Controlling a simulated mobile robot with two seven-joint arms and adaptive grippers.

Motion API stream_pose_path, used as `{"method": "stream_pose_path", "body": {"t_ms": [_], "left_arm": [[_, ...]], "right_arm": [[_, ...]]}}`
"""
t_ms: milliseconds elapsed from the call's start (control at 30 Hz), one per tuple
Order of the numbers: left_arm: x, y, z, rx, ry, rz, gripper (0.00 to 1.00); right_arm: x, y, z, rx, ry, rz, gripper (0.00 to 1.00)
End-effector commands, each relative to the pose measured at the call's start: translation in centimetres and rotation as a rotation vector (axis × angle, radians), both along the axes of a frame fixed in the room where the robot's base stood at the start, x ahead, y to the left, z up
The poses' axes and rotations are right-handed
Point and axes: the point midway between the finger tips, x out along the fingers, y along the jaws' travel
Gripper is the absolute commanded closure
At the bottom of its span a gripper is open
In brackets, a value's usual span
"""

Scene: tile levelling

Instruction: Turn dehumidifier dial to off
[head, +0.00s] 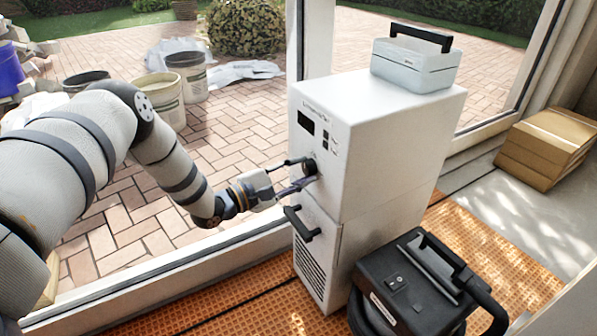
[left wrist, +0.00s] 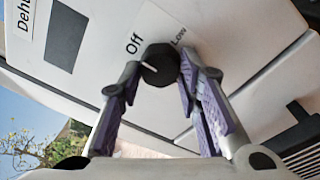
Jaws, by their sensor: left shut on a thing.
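The white dehumidifier (head: 375,135) stands by the window frame, with a black dial (left wrist: 160,65) on its front panel. In the left wrist view the dial has a pale pointer line aimed left, near the printed word Off (left wrist: 133,43); Low (left wrist: 178,38) is printed on its other side. My left gripper (left wrist: 158,82) has its purple-padded fingers on both sides of the dial and is shut on it. In the head view the left gripper (head: 302,172) reaches the panel from the left and partly hides the dial. My right gripper is not in view.
A white case (head: 415,65) with a black handle sits on top of the dehumidifier. A black machine (head: 415,290) stands at its front right on orange matting (head: 490,245). Brown boxes (head: 545,145) are at the right. A black handle (head: 300,224) juts out below the dial.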

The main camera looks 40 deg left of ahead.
Motion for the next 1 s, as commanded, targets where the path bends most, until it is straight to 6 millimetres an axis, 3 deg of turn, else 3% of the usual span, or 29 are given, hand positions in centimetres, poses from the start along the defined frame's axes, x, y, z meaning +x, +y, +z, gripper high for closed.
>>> {"method": "stream_pose_path", "body": {"t_ms": [533,567,633,1000], "left_arm": [[-0.10,-0.18,-0.13,-0.022,0.012,-0.005,0.96],[-0.10,-0.18,-0.13,-0.022,0.012,-0.005,0.66],[-0.09,-0.16,-0.12,-0.022,0.012,-0.005,0.51],[-0.66,0.26,-0.05,-0.021,0.011,0.001,0.48]], "right_arm": [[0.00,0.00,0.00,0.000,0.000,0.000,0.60],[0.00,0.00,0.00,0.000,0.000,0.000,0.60],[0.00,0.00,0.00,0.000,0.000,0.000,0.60],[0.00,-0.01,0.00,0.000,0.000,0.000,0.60]]}}
